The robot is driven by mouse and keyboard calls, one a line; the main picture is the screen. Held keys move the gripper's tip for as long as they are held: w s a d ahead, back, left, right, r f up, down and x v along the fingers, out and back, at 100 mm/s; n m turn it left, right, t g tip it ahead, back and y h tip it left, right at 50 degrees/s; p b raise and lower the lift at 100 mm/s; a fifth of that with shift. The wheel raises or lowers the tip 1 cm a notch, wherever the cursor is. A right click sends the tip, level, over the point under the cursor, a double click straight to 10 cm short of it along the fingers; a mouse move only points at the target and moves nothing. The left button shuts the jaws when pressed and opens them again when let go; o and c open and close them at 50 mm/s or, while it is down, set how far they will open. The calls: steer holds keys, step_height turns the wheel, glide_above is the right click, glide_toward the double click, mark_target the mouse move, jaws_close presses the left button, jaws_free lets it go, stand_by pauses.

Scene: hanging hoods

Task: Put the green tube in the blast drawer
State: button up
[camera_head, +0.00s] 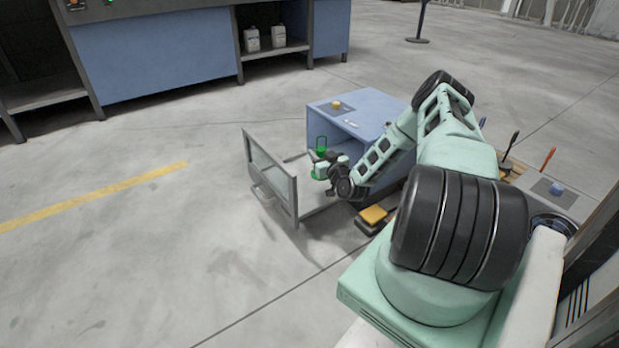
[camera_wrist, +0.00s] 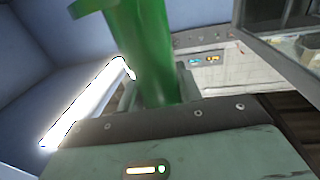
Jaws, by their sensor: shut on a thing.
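The green tube (camera_head: 321,143) stands about upright in my gripper (camera_head: 323,167), which is shut on it. In the wrist view the tube (camera_wrist: 148,50) rises from behind the near part of my gripper, and its lower end is hidden. The blast drawer (camera_head: 270,178) is pulled out of a blue cabinet (camera_head: 370,116), with its glazed front panel standing out to the left. In the head view my gripper and the tube appear over the space between that panel and the cabinet. I cannot tell whether the tube touches the drawer floor.
A yellow-topped block (camera_head: 373,215) sits low beside the cabinet, below my arm. A grey bench (camera_head: 560,195) with several tools is at the right. A blue workbench (camera_head: 160,55) stands at the back. The floor at left is clear. A bright light strip (camera_wrist: 88,103) shows beside the tube.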

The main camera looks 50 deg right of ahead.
steer(key=shift+f+b, duration=2.7)
steer(key=shift+f, duration=1.95)
steer(key=o, duration=1.1)
steer(key=shift+o, duration=0.2)
steer(key=shift+r, duration=0.15)
steer(key=shift+s+a+r+p, duration=0.15)
steer(key=shift+s+p, duration=0.15)
steer(key=shift+p, duration=0.2)
steer(key=p+v, duration=0.6)
steer(key=v, duration=0.5)
steer(key=shift+s, duration=0.2)
steer(key=shift+a, duration=0.1)
